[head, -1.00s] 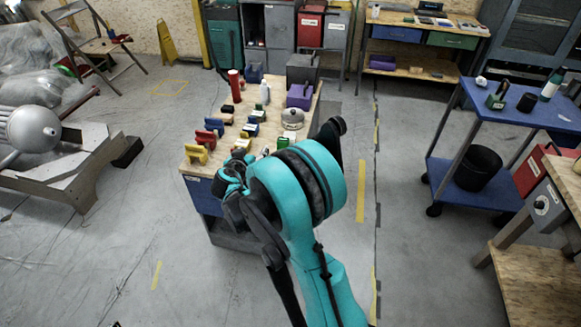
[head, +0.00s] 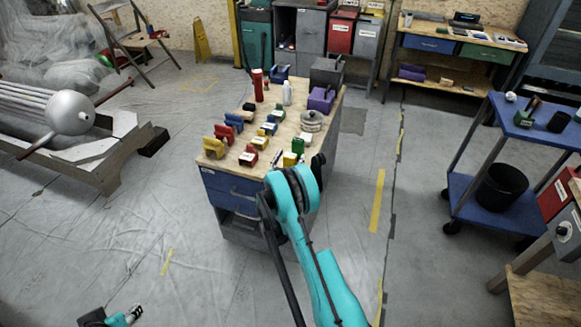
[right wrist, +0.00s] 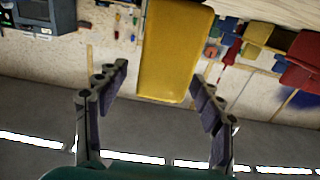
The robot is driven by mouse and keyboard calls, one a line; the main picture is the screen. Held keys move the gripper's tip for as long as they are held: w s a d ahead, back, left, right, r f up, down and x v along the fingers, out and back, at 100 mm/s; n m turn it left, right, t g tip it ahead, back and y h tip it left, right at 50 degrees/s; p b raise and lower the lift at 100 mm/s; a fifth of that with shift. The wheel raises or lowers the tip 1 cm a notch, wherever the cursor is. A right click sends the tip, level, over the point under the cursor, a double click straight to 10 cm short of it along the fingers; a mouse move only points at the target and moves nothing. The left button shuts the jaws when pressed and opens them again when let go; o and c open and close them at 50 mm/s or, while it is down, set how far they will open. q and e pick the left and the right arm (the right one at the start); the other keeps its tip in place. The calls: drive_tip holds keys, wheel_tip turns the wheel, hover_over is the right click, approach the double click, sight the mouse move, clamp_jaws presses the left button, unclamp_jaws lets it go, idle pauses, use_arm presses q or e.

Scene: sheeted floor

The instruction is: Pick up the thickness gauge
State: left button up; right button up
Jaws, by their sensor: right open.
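I cannot pick out the thickness gauge for certain among the small tools and coloured holders on the wooden-topped workbench (head: 232,168). In the right wrist view, a yellow block-like thing (right wrist: 175,45) shows at and between the fingertips of my right gripper (right wrist: 160,80). The fingers are spread apart, and I see no grip on it. In the head view my teal right arm reaches to the bench's near right corner and mostly hides that gripper. My left gripper (head: 132,314) is small at the bottom left, over the floor away from the bench; its jaw state is unclear.
On the bench stand a red cylinder (head: 258,85), a white bottle (head: 287,93), a purple box (head: 321,99) and a round grey thing (head: 311,121). A blue cart (head: 480,205) with a black bucket (head: 501,187) stands right.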

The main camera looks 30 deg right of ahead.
drive_tip(key=b+x, duration=0.1)
drive_tip(key=x, duration=0.3)
drive_tip(key=shift+w+f, duration=0.1)
drive_tip(key=c, duration=1.5)
